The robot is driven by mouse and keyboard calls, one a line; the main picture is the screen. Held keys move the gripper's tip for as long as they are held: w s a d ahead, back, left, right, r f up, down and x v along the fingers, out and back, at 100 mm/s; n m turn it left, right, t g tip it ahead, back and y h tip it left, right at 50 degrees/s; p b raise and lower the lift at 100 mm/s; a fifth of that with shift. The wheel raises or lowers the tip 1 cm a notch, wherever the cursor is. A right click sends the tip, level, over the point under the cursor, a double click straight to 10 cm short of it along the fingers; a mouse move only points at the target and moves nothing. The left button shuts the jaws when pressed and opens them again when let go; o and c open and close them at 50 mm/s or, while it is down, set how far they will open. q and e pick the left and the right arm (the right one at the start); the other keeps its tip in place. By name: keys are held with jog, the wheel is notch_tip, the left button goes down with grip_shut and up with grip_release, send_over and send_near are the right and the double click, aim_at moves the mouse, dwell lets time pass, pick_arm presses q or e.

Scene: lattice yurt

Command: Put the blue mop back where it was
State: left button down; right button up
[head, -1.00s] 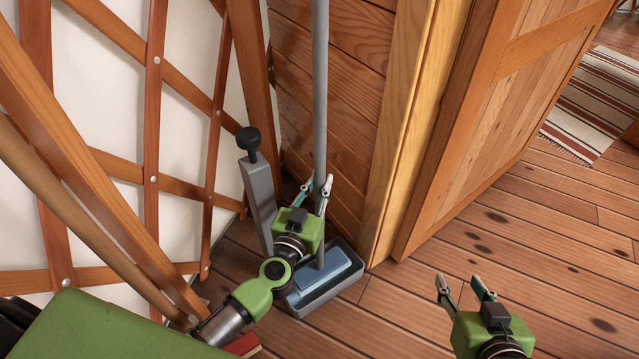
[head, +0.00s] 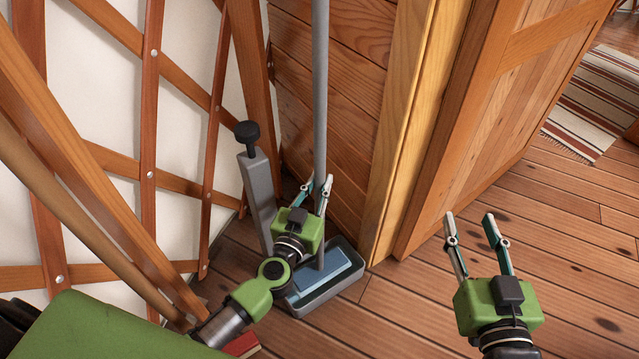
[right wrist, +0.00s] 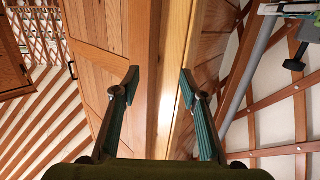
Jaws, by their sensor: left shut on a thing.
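The blue mop has a long grey handle (head: 320,90) and a flat blue head (head: 330,277). It stands nearly upright with its head inside the grey tray (head: 354,259) on the floor. Whether the head rests on the tray's bottom is hard to tell. My left gripper (head: 318,184) is shut on the lower handle, above the head; its arm hides part of the tray. My right gripper (head: 469,217) is open and empty, well right of the mop. Its open fingers also show in the right wrist view (right wrist: 158,80).
A grey upright post with a black knob (head: 259,188) stands left of the handle. The wooden lattice wall (head: 150,120) is at left, a plank wall behind the mop. A wooden door (head: 480,130) stands right. Floor at right is clear, with a striped rug (head: 595,105) beyond.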

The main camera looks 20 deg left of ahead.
notch_tip(320, 180, up, 13)
jog(key=s+a+t+y+b, duration=0.1)
jog(key=s+t+y+b, duration=0.1)
jog(key=t, duration=0.4)
jog(key=shift+s+f+t, duration=0.15)
jog(key=shift+s+t, duration=0.1)
jog(key=shift+t, duration=0.15)
jog(key=shift+s+r+t+y+b, duration=0.3)
jog(key=shift+s+r+t+b, duration=0.15)
jog(key=shift+r, duration=0.15)
dwell(0.5)
jog(key=shift+s+r, duration=0.15)
jog(key=shift+r, duration=0.15)
jog(key=shift+r, duration=0.1)
jog(key=shift+s+r+t, duration=0.2)
jog(key=shift+t, duration=0.15)
jog(key=shift+s+d+r, duration=0.1)
jog(key=shift+s+r, duration=0.1)
